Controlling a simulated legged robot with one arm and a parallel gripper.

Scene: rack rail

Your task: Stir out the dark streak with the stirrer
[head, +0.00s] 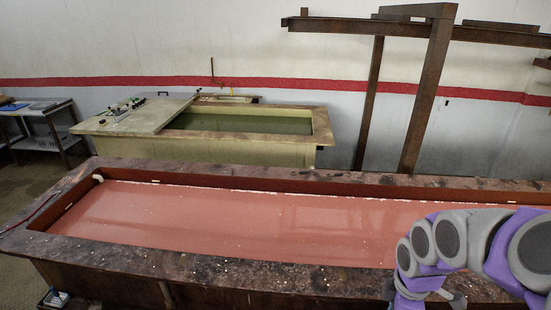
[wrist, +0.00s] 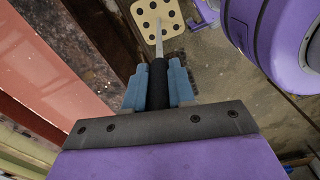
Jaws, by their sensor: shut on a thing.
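My gripper (wrist: 158,82) shows in the wrist view, its two blue fingers shut on the black handle of the stirrer (wrist: 158,92). A thin pale rod runs from the handle toward a cream plate with several dark round holes (wrist: 150,12). I cannot tell whether rod and plate are joined. The long near tank (head: 150,249) holds reddish-pink liquid (head: 240,220); I see no clear dark streak on its visible surface. In the head view my arm covers the tank's right front. In the wrist view the stirrer is outside the tank, beside its wall.
A second tank (head: 200,148) with green liquid stands behind, partly covered by a lid (head: 150,115). A rusty steel frame (head: 427,95) rises behind the near tank's right half. A small table (head: 45,125) stands at far left. Bare floor (wrist: 222,65) lies beside the tank.

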